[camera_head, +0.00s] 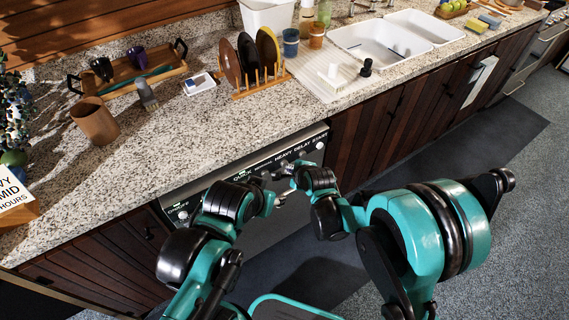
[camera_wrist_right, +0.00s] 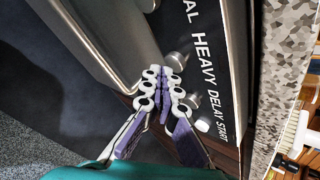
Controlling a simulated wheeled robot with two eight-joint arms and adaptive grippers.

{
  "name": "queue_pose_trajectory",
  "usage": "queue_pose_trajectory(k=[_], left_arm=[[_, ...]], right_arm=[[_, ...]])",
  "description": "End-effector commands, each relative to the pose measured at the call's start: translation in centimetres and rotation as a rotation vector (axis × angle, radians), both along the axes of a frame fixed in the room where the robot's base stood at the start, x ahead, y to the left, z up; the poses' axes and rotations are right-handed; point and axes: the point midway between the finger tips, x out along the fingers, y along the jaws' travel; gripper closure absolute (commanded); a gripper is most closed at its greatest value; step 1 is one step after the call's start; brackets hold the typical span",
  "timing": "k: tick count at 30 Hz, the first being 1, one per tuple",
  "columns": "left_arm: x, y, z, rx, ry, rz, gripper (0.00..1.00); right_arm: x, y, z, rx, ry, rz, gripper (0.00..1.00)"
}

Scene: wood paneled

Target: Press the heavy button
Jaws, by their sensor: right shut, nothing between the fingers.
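The dark control panel (camera_head: 215,175) of the appliance under the counter carries the words HEAVY and DELAY START. In the right wrist view, a round silver button (camera_wrist_right: 176,60) sits beside the word HEAVY, and another silver button (camera_wrist_right: 193,100) sits beside DELAY. My right gripper (camera_wrist_right: 163,78) is shut and empty, its tips just beside the HEAVY button; I cannot tell whether they touch. In the head view my right gripper (camera_head: 285,172) is at the panel front. My left gripper (camera_head: 264,180) is close beside it, its fingers too small and overlapped to read.
The speckled counter (camera_head: 190,140) lies above the panel. It holds a brown cup (camera_head: 95,122), a plate rack (camera_head: 262,84) and a double sink (camera_head: 365,45). Dark mats cover the grey floor in front.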

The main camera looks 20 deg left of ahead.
Motion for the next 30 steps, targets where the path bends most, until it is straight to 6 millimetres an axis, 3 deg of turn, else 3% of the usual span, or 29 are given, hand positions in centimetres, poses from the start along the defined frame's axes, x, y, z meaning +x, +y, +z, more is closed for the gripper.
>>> queue_pose_trajectory(k=[20, 30], left_arm=[[0.0, 0.0, -0.12, 0.0, 0.0, 0.0, 0.56], [0.0, 0.0, -0.28, 0.0, 0.0, 0.0, 0.56]], right_arm=[[0.52, 0.69, -0.02, 0.0, 0.0, 0.0, 1.0], [0.07, 0.08, -0.03, 0.0, 0.0, 0.0, 1.0]])
